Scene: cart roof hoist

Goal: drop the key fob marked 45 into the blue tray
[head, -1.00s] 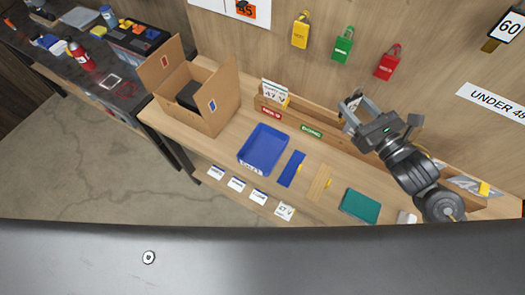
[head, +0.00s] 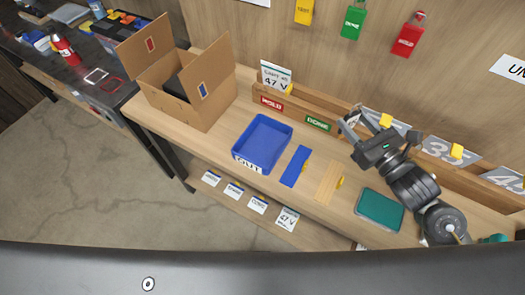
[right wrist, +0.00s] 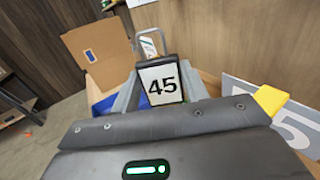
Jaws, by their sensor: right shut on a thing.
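My right gripper (head: 358,120) is shut on the key fob. In the right wrist view the fob (right wrist: 161,82) is a dark-framed white tag with a black 45, upright between the fingers, with a metal loop above it. The fob is hard to make out in the head view. The blue tray (head: 264,143), labelled OUT, sits on the bench to the left of my right gripper and looks empty. A blue part of it shows behind the fingers in the right wrist view (right wrist: 104,105). My left gripper is not in view.
An open cardboard box (head: 190,95) stands left of the tray. A blue strip (head: 295,166), a wooden strip (head: 327,183) and a green pad (head: 380,209) lie to its right. A low rail with HOLD and DONE labels (head: 318,124) runs behind. Padlocks (head: 408,38) hang on the wall.

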